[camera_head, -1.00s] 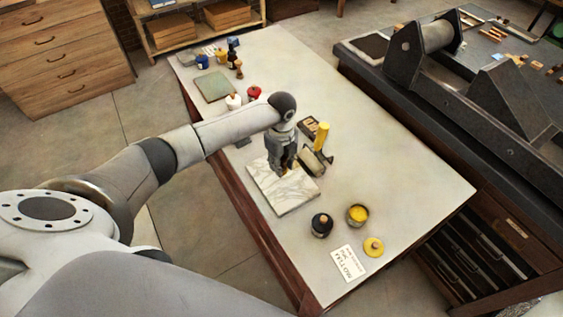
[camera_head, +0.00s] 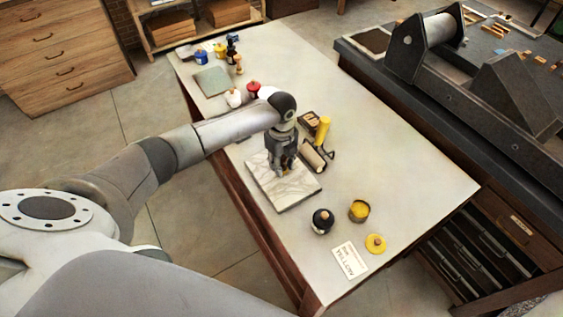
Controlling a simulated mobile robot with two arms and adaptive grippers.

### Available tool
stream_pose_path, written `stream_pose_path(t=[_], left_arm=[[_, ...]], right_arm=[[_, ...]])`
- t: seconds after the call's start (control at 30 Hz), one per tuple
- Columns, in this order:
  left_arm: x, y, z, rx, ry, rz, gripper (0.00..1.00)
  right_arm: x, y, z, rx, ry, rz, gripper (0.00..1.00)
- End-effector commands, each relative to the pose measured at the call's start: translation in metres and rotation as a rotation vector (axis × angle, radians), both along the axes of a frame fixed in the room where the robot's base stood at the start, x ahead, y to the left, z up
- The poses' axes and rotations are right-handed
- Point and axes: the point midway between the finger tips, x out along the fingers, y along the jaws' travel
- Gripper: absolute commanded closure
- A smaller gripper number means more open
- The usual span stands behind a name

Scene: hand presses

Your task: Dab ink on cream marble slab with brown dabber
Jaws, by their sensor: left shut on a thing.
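The cream marble slab (camera_head: 287,197), pale with grey veins, lies flat on the table. My left gripper (camera_head: 283,170) points down over the slab's far part. It is shut on the dabber, which is mostly hidden by the fingers. A small yellow-brown patch shows at the fingertips, close to the slab. I cannot tell whether the dabber touches the slab. An open tin of yellow ink (camera_head: 358,211) stands to the right of the slab, with its yellow lid (camera_head: 376,244) in front. My right gripper is not in view.
A black jar (camera_head: 322,220) and a label card (camera_head: 349,260) are nearer. Red (camera_head: 254,90) and white (camera_head: 234,97) jars stand behind. The table's right side is clear.

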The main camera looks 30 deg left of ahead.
Motion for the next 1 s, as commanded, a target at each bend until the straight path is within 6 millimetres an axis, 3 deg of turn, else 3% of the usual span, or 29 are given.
stream_pose_path(t=[1.0], left_arm=[[0.0002,-0.0003,-0.0092,0.0,0.0,0.0,0.96]], right_arm=[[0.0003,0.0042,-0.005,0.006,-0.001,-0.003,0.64]])
